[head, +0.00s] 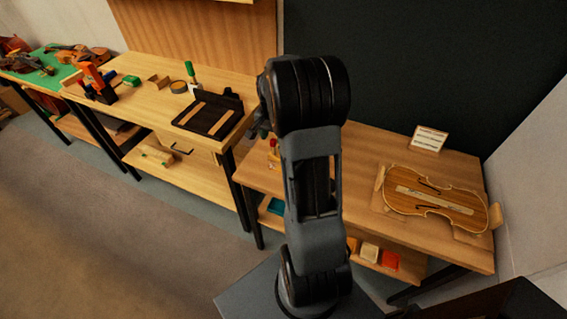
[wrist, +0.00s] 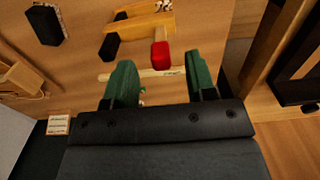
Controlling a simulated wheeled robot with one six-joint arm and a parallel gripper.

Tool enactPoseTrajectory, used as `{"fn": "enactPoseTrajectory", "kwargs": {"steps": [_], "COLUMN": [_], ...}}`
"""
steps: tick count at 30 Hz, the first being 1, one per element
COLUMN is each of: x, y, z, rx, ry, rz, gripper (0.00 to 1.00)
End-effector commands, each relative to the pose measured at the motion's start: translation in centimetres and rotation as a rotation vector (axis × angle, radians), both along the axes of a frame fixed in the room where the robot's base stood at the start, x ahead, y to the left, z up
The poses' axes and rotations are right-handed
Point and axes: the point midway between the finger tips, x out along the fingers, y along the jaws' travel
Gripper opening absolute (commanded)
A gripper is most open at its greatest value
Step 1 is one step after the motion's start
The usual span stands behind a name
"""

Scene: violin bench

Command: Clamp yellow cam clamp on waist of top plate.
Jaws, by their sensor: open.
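The violin top plate (head: 435,203) lies on the right bench in the head view, with two f-holes and a pale strip along its middle. A yellow clamp (wrist: 145,26) with dark end pads and a red end piece (wrist: 160,54) is beyond my fingertips in the wrist view. Part of a yellow and red item (head: 273,154) shows beside my arm in the head view. My gripper (wrist: 160,68) has green fingers spread wide with nothing held. The red piece appears between the fingertips, but I cannot tell the depth. My arm mostly hides the gripper in the head view.
A white card (head: 429,138) stands behind the plate. A pale labelled strip (wrist: 142,73) and a dark block (wrist: 44,25) show in the wrist view. The left bench holds a dark tray (head: 209,116) and tools. Bins (head: 389,260) sit on the lower shelf.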

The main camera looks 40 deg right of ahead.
Motion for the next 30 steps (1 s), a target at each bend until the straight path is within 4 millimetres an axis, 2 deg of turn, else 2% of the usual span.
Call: {"fn": "enactPoseTrajectory", "kwargs": {"steps": [9, 19, 30], "x": [0.1, 0.1, 0.1], "y": [0.0, 0.0, 0.0], "z": [-3.8, -4.4, -4.3], "rx": [0.001, 0.000, 0.000], "ry": [0.003, 0.000, 0.000], "rz": [0.000, 0.001, 0.001], "gripper": [0.51, 0.51, 0.16]}}
